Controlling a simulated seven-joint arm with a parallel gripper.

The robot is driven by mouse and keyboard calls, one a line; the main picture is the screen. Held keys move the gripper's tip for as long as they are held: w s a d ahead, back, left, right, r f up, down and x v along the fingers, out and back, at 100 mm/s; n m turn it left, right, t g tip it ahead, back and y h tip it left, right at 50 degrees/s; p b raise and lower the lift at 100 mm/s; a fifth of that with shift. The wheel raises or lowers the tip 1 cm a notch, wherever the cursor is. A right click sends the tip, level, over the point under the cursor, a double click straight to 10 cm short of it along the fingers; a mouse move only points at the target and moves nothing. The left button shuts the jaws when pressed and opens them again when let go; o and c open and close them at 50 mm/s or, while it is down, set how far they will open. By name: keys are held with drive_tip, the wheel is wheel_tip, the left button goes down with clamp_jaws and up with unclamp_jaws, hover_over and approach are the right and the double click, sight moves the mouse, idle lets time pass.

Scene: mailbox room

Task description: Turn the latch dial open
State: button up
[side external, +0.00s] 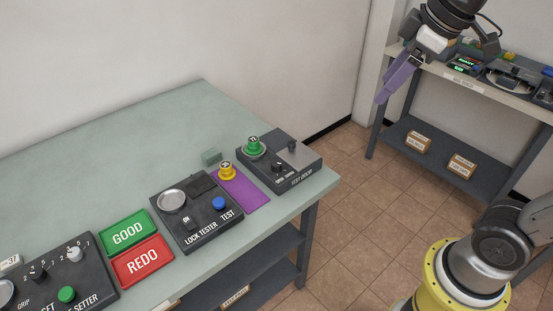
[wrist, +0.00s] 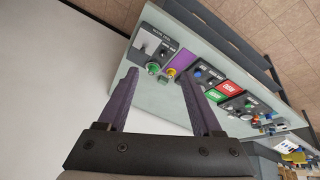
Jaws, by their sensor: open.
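A dark grey box labelled what looks like "TEST DOOR" (side external: 279,161) sits at the right end of the green-grey table. It carries a small black knob (side external: 278,167), which may be the latch dial, and a light plate. The knob's setting is too small to read. The box also shows in the wrist view (wrist: 153,42). My gripper (side external: 384,95), with purple fingers, hangs in the air right of the table, well apart from the box. In the wrist view its fingers (wrist: 160,76) are spread with nothing between them.
A green numbered piece (side external: 253,147) stands on the box's left part. A yellow one (side external: 227,172) stands by a purple mat (side external: 242,192). The lock tester (side external: 196,213), green GOOD and red REDO trays lie further left. A shelf (side external: 475,85) stands behind my gripper.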

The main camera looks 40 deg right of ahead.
drive_tip(key=w+a+f+n+g, duration=0.1)
drive_tip(key=w+a+n, duration=0.1)
drive_tip(key=w, duration=0.9)
drive_tip(key=n+g, duration=0.2)
drive_tip(key=g, duration=0.2)
hover_over(276, 163)
wheel_tip(276, 163, down, 16)
wheel_tip(276, 163, down, 14)
drive_tip(key=shift+r, duration=0.1)
clamp_jaws()
